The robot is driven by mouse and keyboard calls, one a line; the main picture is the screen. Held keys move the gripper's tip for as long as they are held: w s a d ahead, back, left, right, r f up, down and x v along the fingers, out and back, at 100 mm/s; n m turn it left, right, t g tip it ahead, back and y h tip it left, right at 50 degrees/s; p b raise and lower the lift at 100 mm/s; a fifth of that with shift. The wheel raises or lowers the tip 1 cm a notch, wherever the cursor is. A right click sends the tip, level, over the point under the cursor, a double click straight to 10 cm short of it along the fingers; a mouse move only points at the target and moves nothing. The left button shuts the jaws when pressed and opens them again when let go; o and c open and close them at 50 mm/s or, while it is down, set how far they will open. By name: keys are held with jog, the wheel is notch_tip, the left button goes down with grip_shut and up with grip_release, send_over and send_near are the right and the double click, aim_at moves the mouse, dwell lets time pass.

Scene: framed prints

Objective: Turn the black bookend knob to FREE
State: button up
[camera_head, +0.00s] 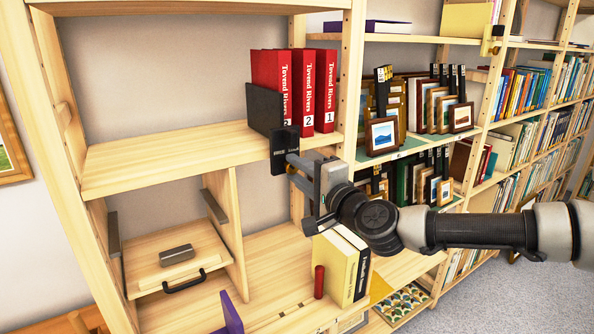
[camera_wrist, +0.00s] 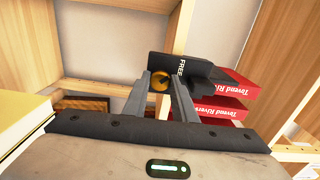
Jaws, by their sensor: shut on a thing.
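The black bookend (camera_head: 264,108) stands upright against the left side of the red binders on the upper shelf. Its black front block (camera_head: 284,145) hangs at the shelf's front edge, with small lettering too fine to read there. In the wrist view the black block (camera_wrist: 200,66) carries the white word FREE beside a round brass-coloured knob (camera_wrist: 160,82). My gripper (camera_head: 294,164) reaches the block from the front right. In the wrist view my gripper's fingers (camera_wrist: 161,80) are shut on the knob, one on each side. They partly cover the knob, so its pointing direction is unclear.
Red binders (camera_head: 299,85) stand right of the bookend. Small framed prints (camera_head: 382,135) fill the bay to the right. Cream and black books (camera_head: 343,265) and a red cylinder (camera_head: 319,282) stand below my gripper. The upper shelf (camera_head: 170,150) is clear on the left.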

jog(key=o, duration=1)
jog(key=shift+b+v, duration=2.8)
jog(key=shift+v, duration=5.95)
